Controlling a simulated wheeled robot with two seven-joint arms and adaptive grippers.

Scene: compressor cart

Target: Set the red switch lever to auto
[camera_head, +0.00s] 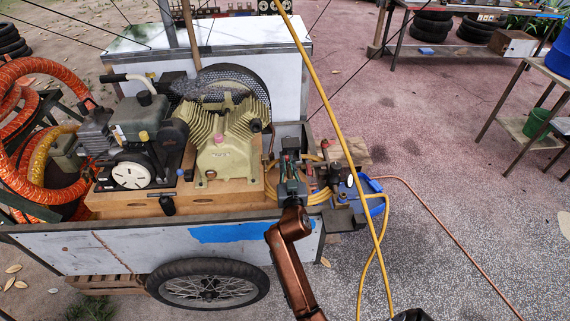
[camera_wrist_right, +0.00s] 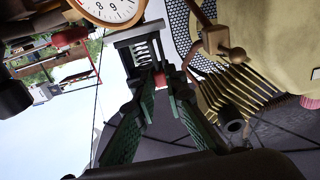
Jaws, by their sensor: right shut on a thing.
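The red switch lever (camera_wrist_right: 160,79) shows in the right wrist view as a small red block between the fingertips, below a grey-black switch housing (camera_wrist_right: 141,48). My right gripper (camera_wrist_right: 160,92) has its green-padded fingers closed on the lever. In the head view my right gripper (camera_head: 289,176) reaches up from below to the right of the compressor, and it hides most of the lever there. The auto marking cannot be read in either view. My left gripper is in neither view.
The cream compressor (camera_head: 224,150) and a black engine (camera_head: 135,135) stand on the cart (camera_head: 100,249). A white-faced gauge (camera_wrist_right: 115,6) is close above the fingers in the wrist view. A yellow hose (camera_head: 338,115) crosses right of my arm.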

